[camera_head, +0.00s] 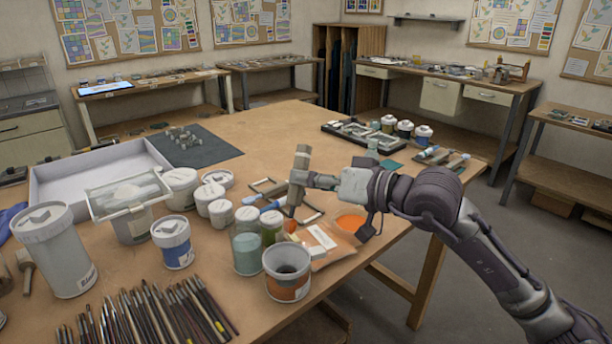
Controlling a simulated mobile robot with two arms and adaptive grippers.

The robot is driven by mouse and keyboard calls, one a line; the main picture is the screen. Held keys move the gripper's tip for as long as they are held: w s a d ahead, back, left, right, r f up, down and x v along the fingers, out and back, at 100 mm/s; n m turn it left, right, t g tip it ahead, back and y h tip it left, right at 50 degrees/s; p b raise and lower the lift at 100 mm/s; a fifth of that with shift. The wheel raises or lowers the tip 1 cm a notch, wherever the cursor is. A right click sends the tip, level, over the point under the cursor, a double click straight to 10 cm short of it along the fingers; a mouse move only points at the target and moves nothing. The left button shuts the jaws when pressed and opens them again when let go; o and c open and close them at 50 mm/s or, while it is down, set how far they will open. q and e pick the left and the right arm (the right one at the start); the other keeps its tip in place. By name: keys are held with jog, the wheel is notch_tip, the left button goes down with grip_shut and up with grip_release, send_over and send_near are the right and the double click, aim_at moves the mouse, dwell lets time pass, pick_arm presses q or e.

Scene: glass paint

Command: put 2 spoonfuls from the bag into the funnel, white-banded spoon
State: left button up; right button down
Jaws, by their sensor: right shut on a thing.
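My right gripper (318,180) reaches in from the right and is shut on an upright grey-brown handle (301,163), which looks like a spoon's. I cannot make out a white band on it. Its lower end is near the bag and hard to see; a small orange patch shows there. The open paper bag (322,240) with a white label lies near the table's right edge, with orange powder (350,222) at its mouth. A jar with an orange label (288,286) stands in front left of the bag; its dark hollow top (287,257) looks like the funnel. My left gripper is out of view.
Jars with clear and green contents (247,254) stand close behind the funnel jar. Blue-banded tools (270,205) lie beyond them. White tubs (181,188), a large tray (70,172) and many brushes (150,315) fill the left. The table's middle back is clear.

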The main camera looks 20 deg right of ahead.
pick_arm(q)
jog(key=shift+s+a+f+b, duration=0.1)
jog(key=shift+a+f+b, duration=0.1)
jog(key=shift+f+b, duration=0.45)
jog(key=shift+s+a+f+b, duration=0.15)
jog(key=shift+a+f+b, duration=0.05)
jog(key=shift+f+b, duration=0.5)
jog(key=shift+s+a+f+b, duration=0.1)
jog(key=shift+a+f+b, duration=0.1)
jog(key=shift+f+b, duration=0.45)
pick_arm(e)
jog(key=shift+s+a+f, duration=0.25)
jog(key=shift+f, duration=0.65)
jog(key=shift+s+a+f, duration=0.2)
jog(key=shift+a+f, duration=0.05)
jog(key=shift+f, duration=0.65)
jog(key=shift+s+a+f, duration=0.25)
jog(key=shift+f, duration=0.65)
pick_arm(q)
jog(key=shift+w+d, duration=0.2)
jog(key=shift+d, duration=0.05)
jog(key=shift+p, duration=0.3)
pick_arm(e)
jog(key=shift+w+d+r, duration=0.35)
jog(key=shift+w+r, duration=0.05)
jog(key=shift+r, duration=0.35)
jog(key=shift+w+d+r, duration=0.3)
jog(key=shift+w+r, duration=0.05)
jog(key=shift+r, duration=0.35)
